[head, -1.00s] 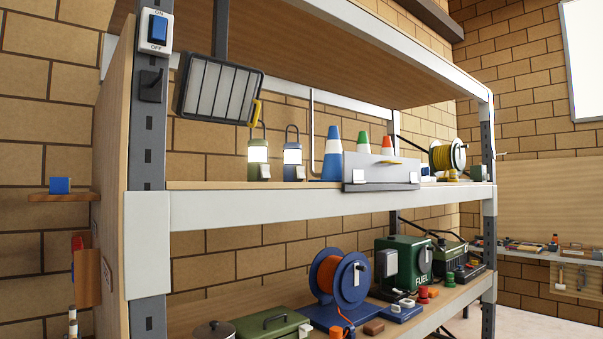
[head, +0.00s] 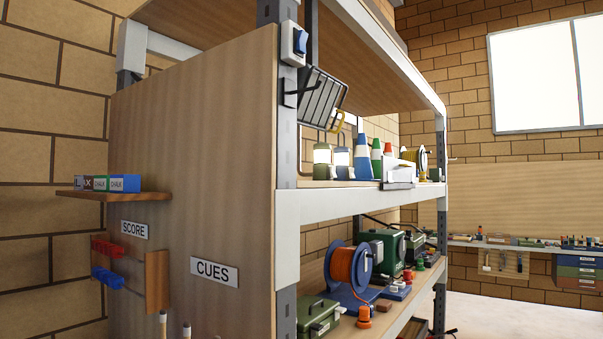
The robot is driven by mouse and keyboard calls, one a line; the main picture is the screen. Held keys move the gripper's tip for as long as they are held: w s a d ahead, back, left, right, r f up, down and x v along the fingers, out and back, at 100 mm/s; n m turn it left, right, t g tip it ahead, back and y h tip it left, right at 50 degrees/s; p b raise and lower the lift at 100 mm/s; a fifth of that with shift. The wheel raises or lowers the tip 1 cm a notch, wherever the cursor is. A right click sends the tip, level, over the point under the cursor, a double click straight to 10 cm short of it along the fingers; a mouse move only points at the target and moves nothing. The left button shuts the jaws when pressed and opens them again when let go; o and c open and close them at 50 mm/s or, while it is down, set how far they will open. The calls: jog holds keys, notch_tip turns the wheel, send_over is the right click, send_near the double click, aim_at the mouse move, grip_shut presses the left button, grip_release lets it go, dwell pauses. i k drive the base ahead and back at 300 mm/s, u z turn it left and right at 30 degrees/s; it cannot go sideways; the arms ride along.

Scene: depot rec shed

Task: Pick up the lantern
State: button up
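Two lanterns stand upright side by side on the middle shelf of the rack, just right of its front post. One is a green lantern (head: 322,172) with a bright white lamp section. The other is a blue-grey lantern (head: 342,172), also lit white, to its right. My gripper is not in view.
The rack's post (head: 284,130) and wooden side panel (head: 190,190) stand close in front. Blue, green and orange cones (head: 363,160) stand right of the lanterns. A small shelf with chalk boxes (head: 108,184) juts out at left. Floor (head: 500,318) is clear at right.

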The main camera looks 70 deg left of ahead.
aim_at(341, 153)
jog(key=k, duration=0.35)
jog(key=u, duration=0.7)
